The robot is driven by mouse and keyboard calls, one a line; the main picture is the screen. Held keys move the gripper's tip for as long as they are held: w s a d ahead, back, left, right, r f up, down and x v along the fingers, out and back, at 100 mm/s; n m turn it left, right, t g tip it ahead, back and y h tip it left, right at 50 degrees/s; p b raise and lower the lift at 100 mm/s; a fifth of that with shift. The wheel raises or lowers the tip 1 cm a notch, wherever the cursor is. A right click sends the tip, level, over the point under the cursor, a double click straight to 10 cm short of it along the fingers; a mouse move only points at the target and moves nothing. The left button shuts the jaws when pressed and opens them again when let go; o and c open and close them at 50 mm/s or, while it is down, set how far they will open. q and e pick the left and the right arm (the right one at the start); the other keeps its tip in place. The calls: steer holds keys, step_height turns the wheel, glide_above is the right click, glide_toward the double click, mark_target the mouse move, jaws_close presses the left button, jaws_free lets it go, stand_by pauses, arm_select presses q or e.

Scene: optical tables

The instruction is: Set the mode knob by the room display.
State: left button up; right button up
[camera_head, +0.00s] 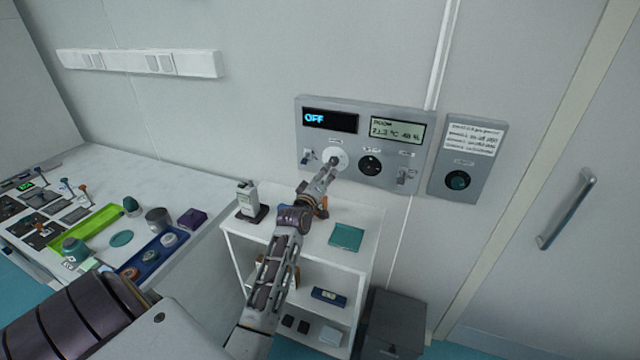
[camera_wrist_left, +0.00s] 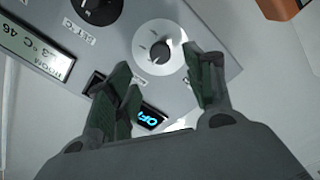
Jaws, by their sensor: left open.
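A grey wall panel (camera_head: 350,185) carries a lit display reading OFF (camera_head: 329,119) and the room display (camera_head: 397,131), which reads about 21.3 °C and 46 %. Below them are a round white dial with a small grey knob (camera_wrist_left: 160,50) and a black knob (camera_head: 370,164).
Toggle switches (camera_head: 405,177) sit on the panel. Below is a white shelf cart (camera_head: 375,222) with a handheld device (camera_head: 248,200) and a teal pad (camera_head: 346,236). A cluttered table stands left.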

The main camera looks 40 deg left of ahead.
arm_select(q)
steer(key=shift+v, duration=1.65)
steer(key=shift+d, duration=0.1)
